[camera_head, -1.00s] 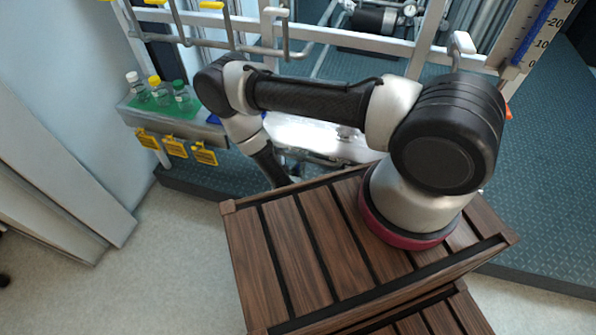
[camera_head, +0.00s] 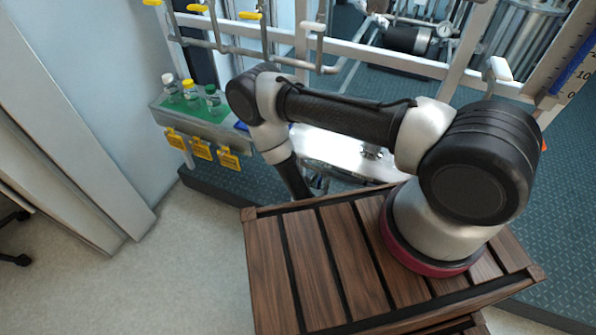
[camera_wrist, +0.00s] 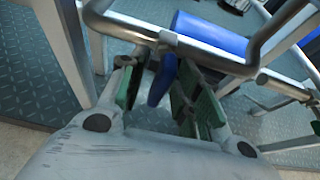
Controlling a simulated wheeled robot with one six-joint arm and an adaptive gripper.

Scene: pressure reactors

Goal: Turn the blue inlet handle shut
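A blue handle (camera_wrist: 162,80) hangs from a metal pipe in the wrist view. It lies between the green-padded fingers of my gripper (camera_wrist: 160,92), which stand apart with a gap beside it; whether either pad touches it I cannot tell. A second, larger blue piece (camera_wrist: 212,36) lies along the pipe further up. In the head view only a small blue patch (camera_head: 242,126) shows beside my arm. My gripper is hidden there behind my arm and the wooden top.
Metal pipes (camera_wrist: 118,24) run close above my fingers. In the head view a shelf (camera_head: 208,128) holds several bottles, with yellow tags hanging below. Pipes with yellow and white handles (camera_head: 250,15) cross the frame behind my arm. Bare floor (camera_head: 190,250) lies at the left.

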